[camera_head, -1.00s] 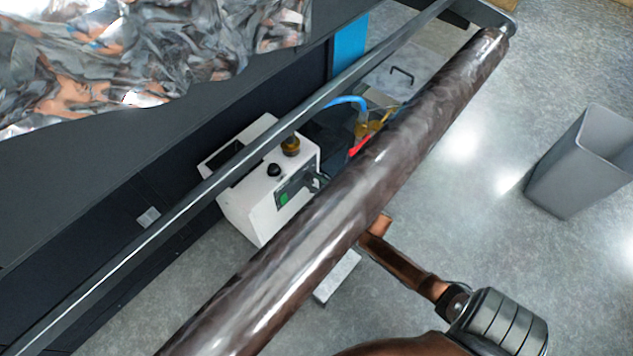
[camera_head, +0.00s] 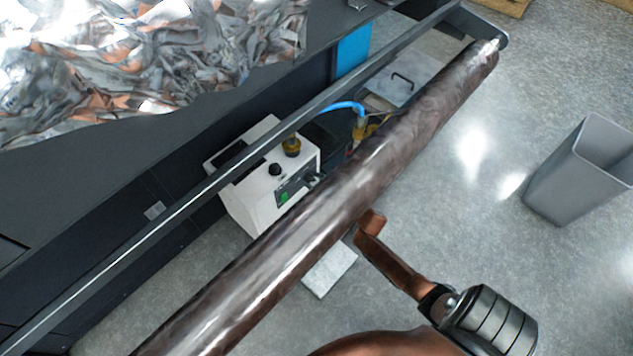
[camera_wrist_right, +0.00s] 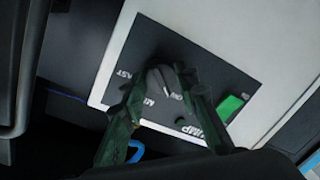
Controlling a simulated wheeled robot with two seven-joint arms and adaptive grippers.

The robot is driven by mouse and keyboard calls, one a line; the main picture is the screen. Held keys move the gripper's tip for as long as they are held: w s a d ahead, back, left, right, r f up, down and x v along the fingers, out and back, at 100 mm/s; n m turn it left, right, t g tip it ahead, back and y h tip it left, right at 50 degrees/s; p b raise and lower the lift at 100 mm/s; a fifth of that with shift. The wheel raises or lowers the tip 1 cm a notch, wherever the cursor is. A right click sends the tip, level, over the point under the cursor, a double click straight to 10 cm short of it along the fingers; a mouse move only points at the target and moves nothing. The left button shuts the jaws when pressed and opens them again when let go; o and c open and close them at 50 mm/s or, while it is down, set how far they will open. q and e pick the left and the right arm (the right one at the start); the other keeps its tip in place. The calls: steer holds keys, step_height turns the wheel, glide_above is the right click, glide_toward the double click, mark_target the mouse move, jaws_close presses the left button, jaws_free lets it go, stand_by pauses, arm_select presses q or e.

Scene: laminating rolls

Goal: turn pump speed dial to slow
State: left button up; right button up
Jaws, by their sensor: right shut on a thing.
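The pump is a white box (camera_head: 246,205) below the dark machine, behind the long brown roll in the head view. Its dark control panel carries a green button (camera_head: 284,197). In the right wrist view the grey speed dial (camera_wrist_right: 157,82) sits on the panel, with FAST lettered to its left and PUMP at lower right. I cannot read the dial's exact setting. My right gripper (camera_wrist_right: 160,78) is shut on the dial, a finger on each side.
The long brown roll (camera_head: 330,205) and a thin metal bar (camera_head: 200,191) cross diagonally near the pump. A black knob (camera_head: 274,169) and a brass fitting (camera_head: 291,146) stand on the pump's top. A grey bin (camera_head: 572,175) stands on open floor at right.

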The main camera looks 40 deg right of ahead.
arm_select(q)
steer(key=shift+s+a+r, duration=0.1)
steer(key=shift+s+r, duration=0.1)
arm_select(e)
steer(key=shift+n, duration=0.7)
steer(key=o, duration=1.1)
steer(key=shift+o, duration=0.2)
steer(key=s+d, duration=0.1)
steer(key=s, duration=1.1)
steer(key=shift+d+r, duration=0.2)
steer(key=shift+r, duration=0.2)
steer(key=shift+f, duration=0.1)
